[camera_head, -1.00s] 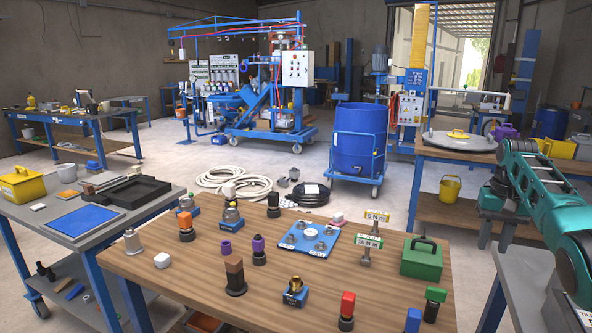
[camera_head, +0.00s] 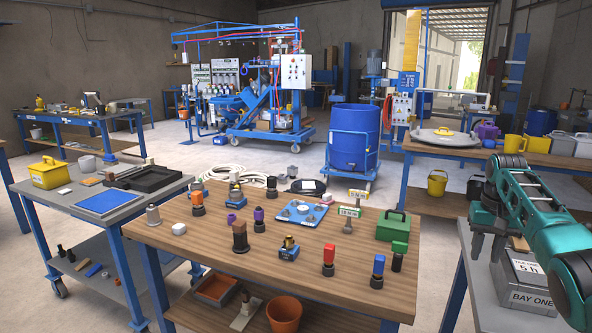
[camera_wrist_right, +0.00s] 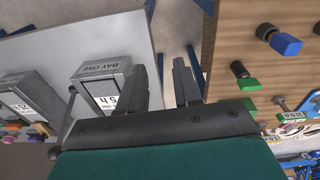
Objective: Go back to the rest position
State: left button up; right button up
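My right gripper (camera_head: 486,246) hangs from the teal arm at the right of the head view, fingers pointing down. It is beside the right end of the wooden table (camera_head: 262,248), near a grey bench (camera_head: 478,285). In the right wrist view the two dark fingers (camera_wrist_right: 168,84) stand apart with nothing between them, so the gripper is open and empty. My left gripper is not in view.
The wooden table holds a green box (camera_head: 393,230), a blue plate (camera_head: 302,213) and several coloured-topped fittings. A grey cart (camera_head: 68,195) stands left. Floor shows between table and bench.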

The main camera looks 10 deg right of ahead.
jog(key=a+f+n+t+h, duration=0.15)
jog(key=a+f, duration=0.25)
jog(key=f, duration=0.6)
jog(key=a+f+n+t, duration=0.25)
jog(key=a+f, duration=0.25)
jog(key=f, duration=0.5)
jog(key=s+a+f+n+t+y, duration=0.1)
jog(key=s+a+f+n+t, duration=0.15)
jog(key=s+a+f, duration=0.7)
jog(key=s+a+r+t+y, duration=0.1)
jog(key=s+a+r+t, duration=0.1)
jog(key=s+a, duration=0.4)
jog(key=s+a+r+n+t+y, duration=0.1)
jog(key=s+a, duration=0.4)
jog(key=s, duration=0.6)
notch_tip(320, 180, up, 3)
jog(key=shift+a+f+t+y, duration=0.15)
jog(key=shift+a+t+y, duration=0.2)
jog(key=shift+t+y, duration=0.15)
